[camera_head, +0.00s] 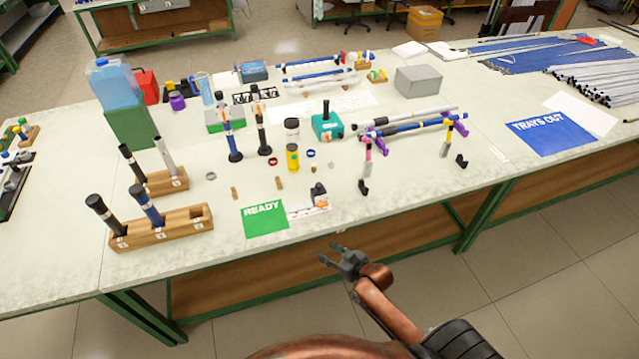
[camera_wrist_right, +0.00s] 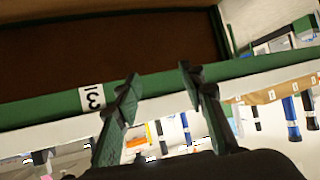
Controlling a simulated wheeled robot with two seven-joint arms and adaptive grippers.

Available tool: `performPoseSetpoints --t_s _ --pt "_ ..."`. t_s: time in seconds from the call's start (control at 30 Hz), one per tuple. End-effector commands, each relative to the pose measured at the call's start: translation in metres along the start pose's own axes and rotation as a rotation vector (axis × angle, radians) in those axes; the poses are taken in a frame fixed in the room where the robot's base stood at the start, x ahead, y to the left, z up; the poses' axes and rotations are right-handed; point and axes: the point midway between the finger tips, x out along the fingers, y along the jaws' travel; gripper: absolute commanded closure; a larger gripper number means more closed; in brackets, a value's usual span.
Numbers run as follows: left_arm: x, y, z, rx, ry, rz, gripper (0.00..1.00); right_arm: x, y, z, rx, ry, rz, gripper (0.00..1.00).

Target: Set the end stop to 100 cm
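A small dark block with an orange part, which looks like the end stop (camera_head: 319,193), stands near the table's front edge, just right of the green READY card (camera_head: 265,219). A white strip with reddish marks (camera_head: 300,211) lies beside and under it; its numbers are too small to read. My right gripper (camera_head: 340,258) is in front of the table edge, below and apart from the block. In the wrist view its two fingers (camera_wrist_right: 158,85) are spread with nothing between them. My left gripper is not in view.
The table's green front rail (camera_wrist_right: 50,112) crosses the wrist view. Wooden holders (camera_head: 165,231) with upright rods stand at left. Bare tabletop (camera_head: 410,210) lies to the right, before the blue TRAYS OUT card (camera_head: 552,136).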

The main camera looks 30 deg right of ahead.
Motion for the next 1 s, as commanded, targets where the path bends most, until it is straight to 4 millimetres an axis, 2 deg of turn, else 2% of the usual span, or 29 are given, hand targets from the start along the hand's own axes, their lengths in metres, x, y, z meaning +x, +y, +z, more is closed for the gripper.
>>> performPoseSetpoints --t_s 0.03,0.13,0.2,0.5,0.7,0.87,1.0 --pt "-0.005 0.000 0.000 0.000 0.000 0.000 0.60 -0.006 -0.002 -0.025 -0.009 0.030 -0.009 0.63" --pt "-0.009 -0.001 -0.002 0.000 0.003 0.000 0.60 -0.013 -0.006 -0.064 -0.020 0.089 -0.027 0.63" --pt "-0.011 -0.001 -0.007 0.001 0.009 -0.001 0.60 -0.012 0.000 -0.090 -0.024 0.151 -0.030 0.63" --pt "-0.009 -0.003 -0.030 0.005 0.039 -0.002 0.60 0.007 0.050 -0.139 0.000 0.360 0.022 0.63" --pt "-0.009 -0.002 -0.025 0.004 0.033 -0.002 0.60 0.008 0.087 -0.170 0.014 0.489 0.076 0.63" --pt "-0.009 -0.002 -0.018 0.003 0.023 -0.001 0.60 0.013 0.100 -0.183 0.022 0.534 0.097 0.63" --pt "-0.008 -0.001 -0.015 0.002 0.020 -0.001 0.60 0.029 0.102 -0.194 0.022 0.536 0.096 0.63"
